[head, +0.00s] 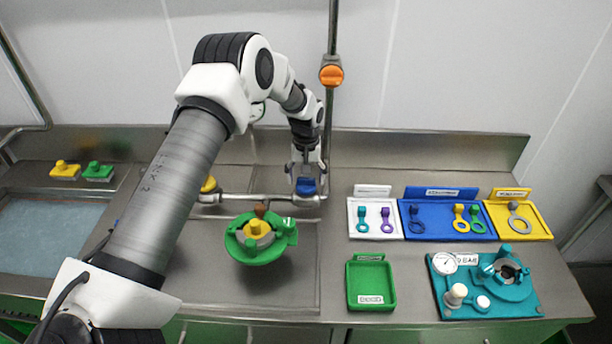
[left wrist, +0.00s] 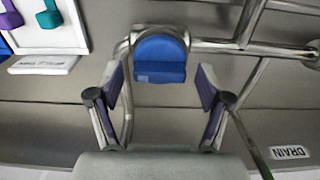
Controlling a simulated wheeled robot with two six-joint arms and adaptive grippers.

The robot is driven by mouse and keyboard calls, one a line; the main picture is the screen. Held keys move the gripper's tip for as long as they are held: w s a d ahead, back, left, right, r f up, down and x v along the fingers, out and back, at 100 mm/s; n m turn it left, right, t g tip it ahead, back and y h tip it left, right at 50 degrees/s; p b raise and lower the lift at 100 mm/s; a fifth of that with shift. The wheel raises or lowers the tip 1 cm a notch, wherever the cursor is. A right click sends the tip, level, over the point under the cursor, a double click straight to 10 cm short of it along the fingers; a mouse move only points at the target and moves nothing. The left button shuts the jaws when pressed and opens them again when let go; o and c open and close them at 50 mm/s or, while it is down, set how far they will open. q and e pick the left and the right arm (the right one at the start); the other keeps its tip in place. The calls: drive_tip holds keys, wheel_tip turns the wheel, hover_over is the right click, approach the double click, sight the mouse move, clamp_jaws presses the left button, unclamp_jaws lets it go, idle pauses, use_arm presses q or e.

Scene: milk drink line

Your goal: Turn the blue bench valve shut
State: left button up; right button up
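The blue bench valve (head: 306,187) sits on a steel pipe behind the middle of the bench. In the left wrist view its rounded blue handle (left wrist: 160,57) is straight ahead, with a ridge across it. My left gripper (head: 306,172) is at the valve, its arm reaching over from the left. In the left wrist view the fingers of this gripper (left wrist: 160,82) are apart, one on each side of the handle, with gaps showing between them and it. How deep the handle lies between the fingers I cannot tell. My right gripper is not in view.
A yellow valve (head: 208,185) is left along the pipe (head: 240,197). A green round fitting (head: 262,250) stands in front. An orange-knobbed upright pipe (head: 332,75) rises behind. Trays of coloured tags, an empty green tray (head: 371,286) and a teal gauge unit (head: 484,285) stand right.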

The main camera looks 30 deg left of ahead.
use_arm(q)
drive_tip(key=shift+s+d+r, duration=0.1)
drive_tip(key=shift+s, duration=0.05)
drive_tip(key=c, duration=1.1)
drive_tip(key=shift+m, duration=0.4)
drive_tip(key=m+b, duration=0.1)
drive_tip(key=m, duration=0.1)
drive_tip(key=shift+f+m, duration=0.2)
drive_tip(key=shift+m, duration=0.2)
drive_tip(key=m+b, duration=0.1)
drive_tip(key=m, duration=0.4)
drive_tip(key=shift+s, duration=0.1)
drive_tip(key=m+b, duration=0.1)
drive_tip(key=m, duration=0.3)
drive_tip(key=shift+m, duration=0.4)
drive_tip(key=m, duration=0.4)
drive_tip(key=shift+m+b, duration=0.3)
drive_tip(key=shift+b, duration=0.05)
